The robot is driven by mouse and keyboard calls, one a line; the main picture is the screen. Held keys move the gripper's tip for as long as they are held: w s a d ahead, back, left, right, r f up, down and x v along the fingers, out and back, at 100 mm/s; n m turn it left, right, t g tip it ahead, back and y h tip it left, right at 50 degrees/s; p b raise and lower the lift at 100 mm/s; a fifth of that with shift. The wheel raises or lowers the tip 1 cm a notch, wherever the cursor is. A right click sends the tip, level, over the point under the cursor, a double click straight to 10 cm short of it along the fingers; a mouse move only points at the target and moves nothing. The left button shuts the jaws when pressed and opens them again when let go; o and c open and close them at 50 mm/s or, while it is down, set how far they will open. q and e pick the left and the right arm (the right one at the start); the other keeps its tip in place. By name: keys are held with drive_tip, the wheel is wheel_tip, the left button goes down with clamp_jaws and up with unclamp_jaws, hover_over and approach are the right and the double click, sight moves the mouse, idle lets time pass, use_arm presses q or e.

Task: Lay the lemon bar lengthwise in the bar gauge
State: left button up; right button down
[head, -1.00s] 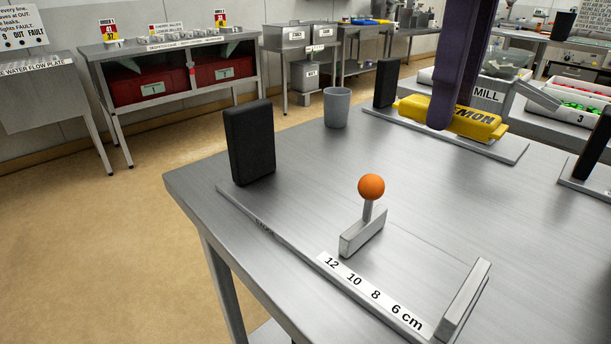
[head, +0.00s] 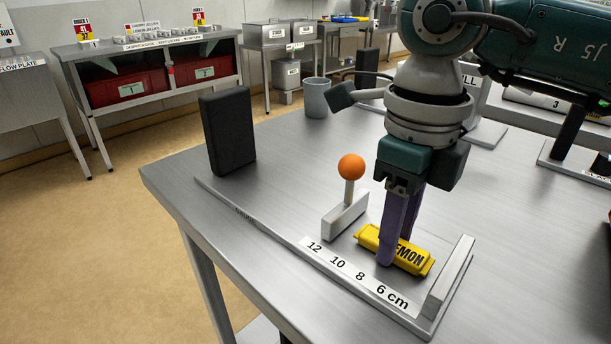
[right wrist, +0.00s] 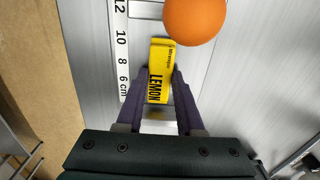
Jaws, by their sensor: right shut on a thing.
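The yellow lemon bar (head: 412,262) is at the bar gauge (head: 318,257), lengthwise along its 12 to 6 cm scale. It lies between the sliding block (head: 340,217) with the orange knob (head: 350,167) and the end stop (head: 450,277). My right gripper (head: 396,250) points down and is shut on the bar's middle, across its width. The bar (right wrist: 158,85) also shows between the purple fingers in the right wrist view, roughly parallel to the scale (right wrist: 122,48). I cannot tell whether its underside touches the gauge. My left gripper is out of view.
A black upright block (head: 227,131) stands at the gauge's far left end. A grey cup (head: 315,98) stands behind on the table. The orange knob is close beside my right gripper.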

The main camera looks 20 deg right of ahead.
drive_tip(key=shift+f, duration=0.1)
drive_tip(key=c, duration=0.5)
unclamp_jaws()
drive_tip(key=shift+c, duration=0.2)
wheel_tip(320, 180, up, 12)
